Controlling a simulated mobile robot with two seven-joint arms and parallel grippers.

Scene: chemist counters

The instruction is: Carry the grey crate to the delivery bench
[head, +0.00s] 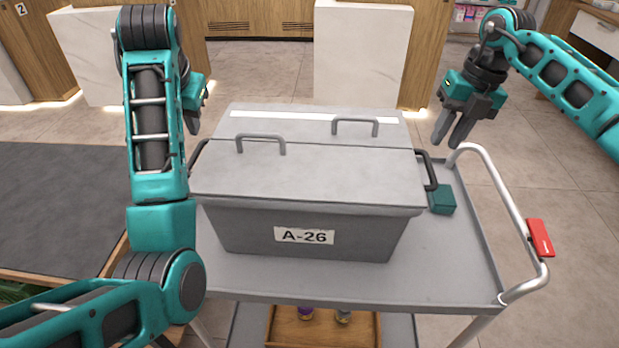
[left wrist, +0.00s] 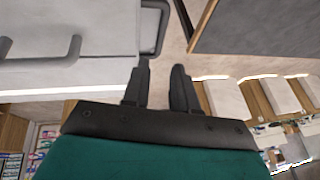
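The grey crate (head: 305,232) stands upright on a grey cart (head: 450,265), with its lid closed and a label reading A-26 on its front. Two grey handles are on the lid, and a dark side handle (head: 429,168) is at its right end. The left side handle is partly hidden by my left arm. My right gripper (head: 448,138) is open and empty, above and right of the right handle. No bench is marked as the delivery bench.
A dark-topped bench (head: 60,190) is at the left, with a clear top. White counters (head: 362,55) stand at the back. A teal block (head: 441,199) lies on the cart right of the crate. The cart's rail carries a red tag (head: 540,238). The floor at right is clear.

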